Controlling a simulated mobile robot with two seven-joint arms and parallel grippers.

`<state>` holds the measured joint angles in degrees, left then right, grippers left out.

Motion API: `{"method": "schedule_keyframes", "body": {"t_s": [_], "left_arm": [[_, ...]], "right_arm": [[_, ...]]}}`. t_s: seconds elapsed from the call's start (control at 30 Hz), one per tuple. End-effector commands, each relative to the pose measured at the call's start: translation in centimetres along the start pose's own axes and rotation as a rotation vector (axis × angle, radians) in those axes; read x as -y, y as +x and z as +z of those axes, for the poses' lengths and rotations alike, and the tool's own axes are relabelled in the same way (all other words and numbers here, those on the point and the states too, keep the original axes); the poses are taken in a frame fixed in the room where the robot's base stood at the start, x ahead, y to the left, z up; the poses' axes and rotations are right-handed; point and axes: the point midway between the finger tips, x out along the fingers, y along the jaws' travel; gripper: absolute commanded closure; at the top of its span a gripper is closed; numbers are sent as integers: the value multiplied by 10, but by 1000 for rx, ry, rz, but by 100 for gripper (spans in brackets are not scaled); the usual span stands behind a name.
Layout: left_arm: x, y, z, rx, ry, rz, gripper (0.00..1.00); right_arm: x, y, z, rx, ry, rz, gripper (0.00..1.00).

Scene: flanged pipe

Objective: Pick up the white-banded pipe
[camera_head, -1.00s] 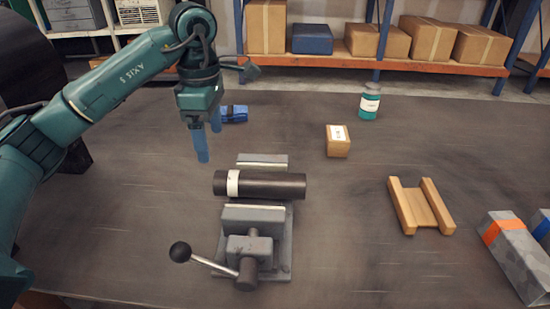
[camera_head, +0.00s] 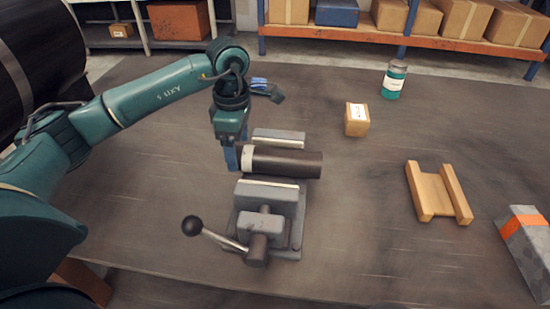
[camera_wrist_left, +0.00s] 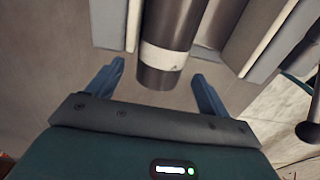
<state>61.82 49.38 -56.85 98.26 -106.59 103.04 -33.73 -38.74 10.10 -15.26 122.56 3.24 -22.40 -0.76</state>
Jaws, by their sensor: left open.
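The dark pipe with a white band (camera_head: 287,163) lies level between the two jaws of a grey vise (camera_head: 266,201). Its banded end points left. In the left wrist view the pipe (camera_wrist_left: 172,25) comes down from the top, and its near end with the white band shows just ahead of the fingers. My left gripper (camera_head: 231,158) is at the banded end. In the left wrist view its blue fingers (camera_wrist_left: 157,88) are open, one on either side of the pipe's end, with gaps visible. In the head view the gripper hides the pipe's left tip. My right gripper is not in view.
The vise's handle with a black ball (camera_head: 191,226) sticks out to the front left. A small box (camera_head: 357,119), a teal jar (camera_head: 393,80), a wooden cradle (camera_head: 437,192) and a grey block with an orange band (camera_head: 528,240) stand to the right. A blue item (camera_head: 262,87) lies behind.

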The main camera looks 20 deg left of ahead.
Motion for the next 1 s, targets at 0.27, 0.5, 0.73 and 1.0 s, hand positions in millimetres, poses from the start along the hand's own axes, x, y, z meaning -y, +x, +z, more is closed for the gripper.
{"method": "schedule_keyframes", "body": {"t_s": [0.27, 0.5, 0.73, 1.0], "left_arm": [[0, 22, 0, 1, 1, 0, 20], [0, 22, 0, 1, 1, 1, 28], [0, 21, 0, 1, 1, 1, 47], [0, 21, 0, 1, 0, 1, 69]], "right_arm": [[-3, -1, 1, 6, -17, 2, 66], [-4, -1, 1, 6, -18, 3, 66], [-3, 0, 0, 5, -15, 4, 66], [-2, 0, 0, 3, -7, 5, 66]]}}
